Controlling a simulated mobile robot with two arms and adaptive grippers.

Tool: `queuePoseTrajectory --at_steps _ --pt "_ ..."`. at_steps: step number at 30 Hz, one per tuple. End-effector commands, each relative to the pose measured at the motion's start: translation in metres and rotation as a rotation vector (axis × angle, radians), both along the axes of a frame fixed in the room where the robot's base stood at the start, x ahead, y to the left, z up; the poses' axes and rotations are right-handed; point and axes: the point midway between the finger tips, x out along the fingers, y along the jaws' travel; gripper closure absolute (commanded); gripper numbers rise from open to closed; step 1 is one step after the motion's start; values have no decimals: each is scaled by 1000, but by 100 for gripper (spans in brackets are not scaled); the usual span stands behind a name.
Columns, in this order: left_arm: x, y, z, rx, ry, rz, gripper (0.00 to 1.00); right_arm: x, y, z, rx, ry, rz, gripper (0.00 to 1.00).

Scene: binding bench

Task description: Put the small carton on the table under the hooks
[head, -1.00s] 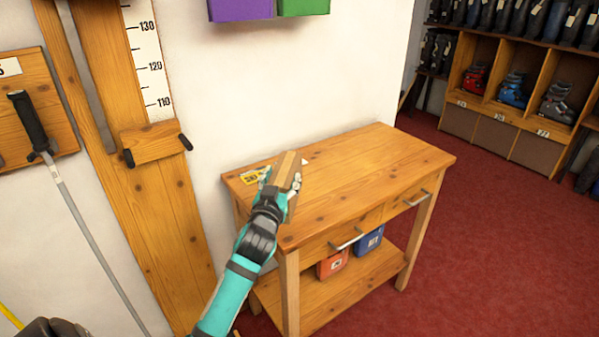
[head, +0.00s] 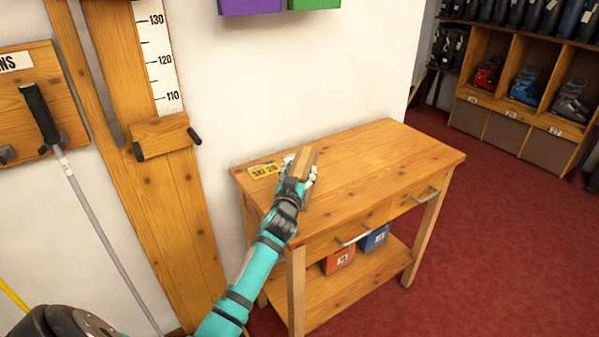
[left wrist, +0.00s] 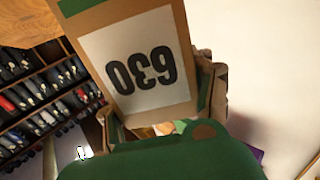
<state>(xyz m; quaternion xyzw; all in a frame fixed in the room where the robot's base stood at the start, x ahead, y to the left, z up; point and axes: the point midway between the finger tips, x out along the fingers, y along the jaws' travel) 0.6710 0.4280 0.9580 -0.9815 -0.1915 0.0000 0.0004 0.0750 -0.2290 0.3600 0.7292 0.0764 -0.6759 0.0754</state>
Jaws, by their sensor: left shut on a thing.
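The small carton (head: 306,162) is brown and is held in my left gripper (head: 299,178), over the left part of the wooden table (head: 370,160). In the left wrist view the carton (left wrist: 182,30) is close up, with a green stripe and a white number label that reads upside down. I cannot tell whether its underside touches the tabletop. Pegs (head: 195,136) stick out of a wooden block on the wall left of the table. My left gripper is shut on the carton and hides part of it. My right gripper is not in view.
A yellow card (head: 264,171) lies at the table's back left corner. The rest of the tabletop is clear. A red box (head: 340,259) and a blue box (head: 375,238) stand on the lower shelf. Purple (head: 250,6) and green (head: 314,4) boxes are above, at the wall.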

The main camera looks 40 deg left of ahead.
Motion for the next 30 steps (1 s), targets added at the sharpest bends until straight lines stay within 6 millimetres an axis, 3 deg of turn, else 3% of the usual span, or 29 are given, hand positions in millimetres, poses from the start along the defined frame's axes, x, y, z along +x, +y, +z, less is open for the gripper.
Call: queuePoseTrajectory --at_steps 2,3,8,20,30 --pt "0 0 -1 1 -2 0 86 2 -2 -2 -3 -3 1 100" --pt "0 0 -3 0 0 0 44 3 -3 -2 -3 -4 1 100" --pt "0 0 -2 0 0 0 23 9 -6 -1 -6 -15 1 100" --pt "-6 -3 -1 0 1 0 21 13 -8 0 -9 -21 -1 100" --pt "-69 -28 -2 -2 1 0 21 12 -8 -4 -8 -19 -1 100"
